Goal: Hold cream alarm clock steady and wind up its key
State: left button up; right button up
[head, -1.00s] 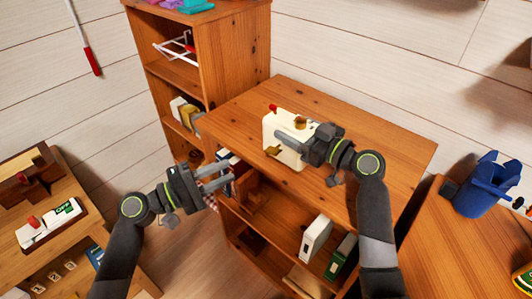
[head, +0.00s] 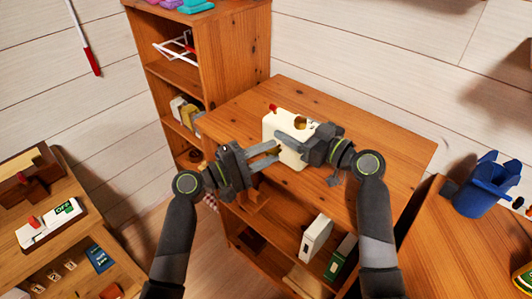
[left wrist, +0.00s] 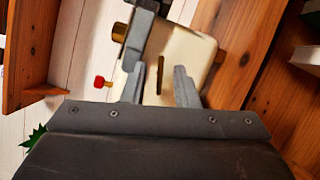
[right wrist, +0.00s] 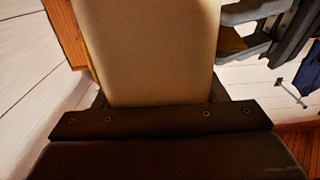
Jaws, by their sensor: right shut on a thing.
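The cream alarm clock (head: 284,120) stands on the wooden cabinet top, with a red knob (head: 273,108) at its upper corner. My right gripper (head: 285,141) is shut on its body, which fills the space between the fingers in the right wrist view (right wrist: 150,55). My left gripper (head: 277,153) is open at the clock's near face. In the left wrist view, the thin brass key (left wrist: 160,75) lies between the left fingers, with a gap on each side. In the head view the left fingers mostly hide the key.
The wooden cabinet top (head: 385,145) is bare right of the clock. Its lower shelf holds a white binder (head: 315,238) and a green one (head: 342,257). A taller bookcase (head: 233,55) stands behind left. A blue bin (head: 481,186) is at right.

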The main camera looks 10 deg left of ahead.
pick_arm(q)
grip_shut()
dwell(0.3)
jog(key=shift+r+m+g+y, duration=0.1)
jog(key=shift+m+g+y, duration=0.3)
jog(key=shift+m, duration=0.85)
jog(key=shift+m+g+y, duration=0.2)
jog(key=shift+m+y, duration=0.4)
jog(key=shift+m, duration=0.65)
grip_release()
